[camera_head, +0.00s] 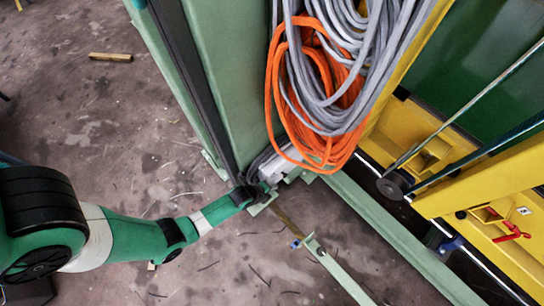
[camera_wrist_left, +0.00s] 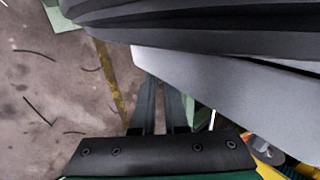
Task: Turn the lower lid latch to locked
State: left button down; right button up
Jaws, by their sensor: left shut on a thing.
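A light grey box (camera_head: 290,160) sits low beside the green post, partly covered by hanging cables. In the left wrist view its smooth grey side (camera_wrist_left: 230,95) fills the upper right. My left gripper (camera_head: 266,190) is at the box's lower left end. In the left wrist view its two dark fingers (camera_wrist_left: 160,84) are close together, and their tips reach under the box's edge. The gripper is shut on a small part there, which the box and fingers hide. I cannot make out the lower lid latch or its position. My right gripper is not in view.
Orange (camera_head: 280,90) and grey cables (camera_head: 330,120) hang above the box. A green post (camera_head: 225,70) stands behind it. A yellow frame with a red handle (camera_head: 512,230) is at the right. The floor at the lower left (camera_head: 120,150) is mostly clear.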

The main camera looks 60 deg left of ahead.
pick_arm(q)
jog(key=shift+f, duration=0.1)
jog(key=t+b, duration=0.2)
jog(key=f+t+y+b, duration=0.1)
jog(key=t+b, duration=0.1)
jog(key=s+t+y+b, duration=0.1)
jog(key=t+b, duration=0.1)
jog(key=shift+d+f, duration=0.15)
dwell(0.7)
jog(key=shift+t, duration=0.4)
jog(key=c, duration=0.9)
grip_release()
jog(key=shift+c, duration=0.2)
